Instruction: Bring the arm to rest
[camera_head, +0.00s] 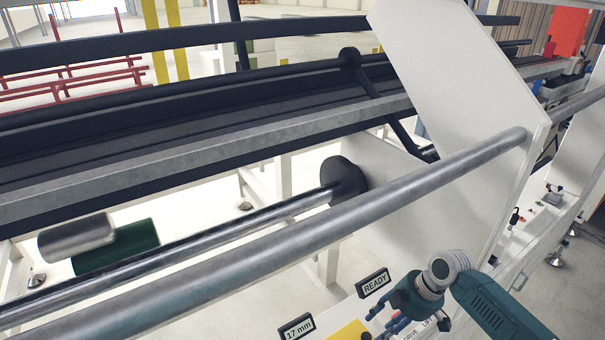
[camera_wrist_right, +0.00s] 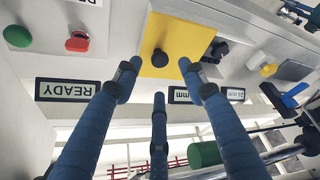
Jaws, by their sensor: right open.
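My right arm (camera_head: 495,308) comes in at the lower right of the head view, bent over the control panel. My right gripper (camera_head: 385,318) is at its end, low in front of the READY display (camera_head: 374,283). In the right wrist view, the blue fingers of this gripper (camera_wrist_right: 160,80) are spread apart with nothing between them. They point toward a yellow plate (camera_wrist_right: 185,32) with a black knob (camera_wrist_right: 160,58). I cannot tell how far the fingertips are from the panel. My left gripper is in neither view.
Green (camera_wrist_right: 17,36) and red (camera_wrist_right: 77,42) buttons sit on the panel. A 17 mm display (camera_head: 298,328) stands left of the READY display. A long grey bar (camera_head: 270,245) crosses above the panel, beside a tilted white plate (camera_head: 470,110). A green cylinder (camera_head: 118,248) lies at lower left.

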